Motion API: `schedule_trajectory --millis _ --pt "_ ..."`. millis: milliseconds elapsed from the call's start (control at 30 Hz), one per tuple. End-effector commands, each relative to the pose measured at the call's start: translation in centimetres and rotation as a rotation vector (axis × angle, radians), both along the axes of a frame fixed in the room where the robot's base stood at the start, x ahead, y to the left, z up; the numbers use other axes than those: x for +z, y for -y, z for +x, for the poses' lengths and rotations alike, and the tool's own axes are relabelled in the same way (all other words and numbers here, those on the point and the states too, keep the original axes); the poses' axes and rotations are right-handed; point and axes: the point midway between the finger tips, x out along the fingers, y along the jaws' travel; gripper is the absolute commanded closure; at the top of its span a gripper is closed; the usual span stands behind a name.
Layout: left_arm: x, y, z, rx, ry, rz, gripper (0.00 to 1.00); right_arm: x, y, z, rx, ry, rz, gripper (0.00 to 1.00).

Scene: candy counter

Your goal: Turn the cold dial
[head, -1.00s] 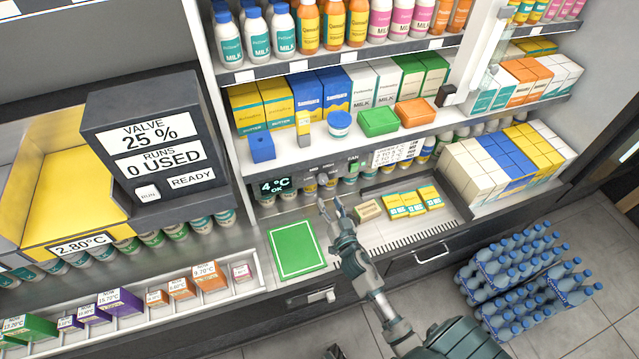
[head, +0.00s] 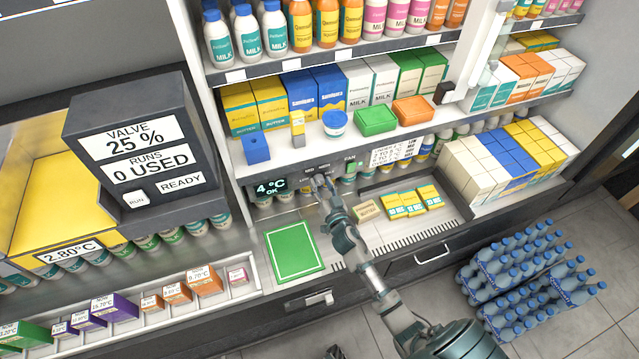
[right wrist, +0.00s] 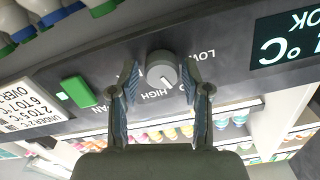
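The cold dial (right wrist: 161,70) is a round grey knob on the dark control strip, seen upside down in the right wrist view. The words LOW and HIGH stand near it, and a light mark shows on the knob. My right gripper (right wrist: 159,74) is open, with one finger on each side of the knob and small gaps visible. In the head view my right gripper (head: 321,181) is at the strip under the shelf and mostly hides the dial. The display (head: 271,187) left of it reads 4 °C OK.
A green switch (right wrist: 78,91) and a white label card (right wrist: 30,105) sit on the same strip. Small yellow boxes (head: 412,202) and a green mat (head: 294,250) lie below on the counter.

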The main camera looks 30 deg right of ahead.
Motion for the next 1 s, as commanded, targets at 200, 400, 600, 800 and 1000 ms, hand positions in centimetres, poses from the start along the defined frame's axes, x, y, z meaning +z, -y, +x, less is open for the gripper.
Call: schedule_trajectory --millis 200,400,600,800,1000 --pt "0.0 0.1 0.0 0.001 -0.002 -0.005 0.00 0.0 -0.1 -0.1 -0.005 -0.003 -0.003 0.81" --pt "0.3 -0.2 0.0 0.000 0.006 0.004 0.00 0.1 -0.1 -0.1 -0.004 -0.016 -0.055 0.81" --pt "0.8 -0.1 0.0 0.000 0.010 0.002 0.00 0.0 -0.2 -0.1 0.000 -0.061 -0.246 0.82" --pt "0.7 -0.1 0.0 0.001 0.007 0.001 0.00 -0.1 -0.1 -0.1 -0.002 -0.063 -0.248 0.81" --pt "1.2 -0.1 0.1 0.001 0.011 0.000 0.00 0.0 -0.1 -0.1 -0.003 -0.107 -0.431 0.81"
